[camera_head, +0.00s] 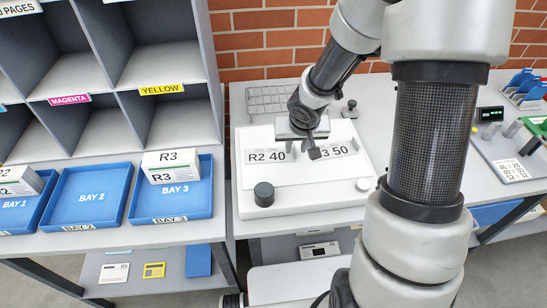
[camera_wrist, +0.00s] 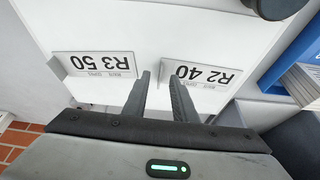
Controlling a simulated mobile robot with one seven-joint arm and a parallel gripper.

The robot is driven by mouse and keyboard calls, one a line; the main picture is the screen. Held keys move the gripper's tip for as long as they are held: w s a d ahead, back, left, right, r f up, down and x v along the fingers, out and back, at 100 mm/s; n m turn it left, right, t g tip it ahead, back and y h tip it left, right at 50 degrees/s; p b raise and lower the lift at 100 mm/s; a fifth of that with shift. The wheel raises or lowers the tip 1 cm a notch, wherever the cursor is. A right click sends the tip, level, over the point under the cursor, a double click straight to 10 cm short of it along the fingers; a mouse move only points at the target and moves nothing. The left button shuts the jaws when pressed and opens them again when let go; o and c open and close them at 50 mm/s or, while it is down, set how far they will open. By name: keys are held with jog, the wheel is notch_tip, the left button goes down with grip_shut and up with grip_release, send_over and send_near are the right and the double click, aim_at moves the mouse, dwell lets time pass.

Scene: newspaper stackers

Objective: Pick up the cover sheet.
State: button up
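My gripper (camera_head: 309,146) is over the white board in the middle of the body camera view. In the wrist view my gripper (camera_wrist: 160,80) has its two fingers apart with nothing between them. I cannot tell which thing is the cover sheet.
Blue trays BAY 1 (camera_head: 27,222), BAY 2 (camera_head: 90,200) and BAY 3 (camera_head: 192,208) stand left; an R3 stack (camera_head: 171,168) is in BAY 3. A black knob (camera_head: 264,194) sits on the board. A yellow card (camera_head: 154,270) lies on the lower shelf. BAY 2 is empty.

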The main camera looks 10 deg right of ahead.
jog(key=shift+x, duration=0.75)
grip_shut()
jog(key=p+v, duration=0.5)
jog(key=v, duration=0.9)
jog(key=shift+w+r+n, duration=0.2)
jog(key=shift+r+n, duration=0.1)
jog(key=shift+r, duration=0.05)
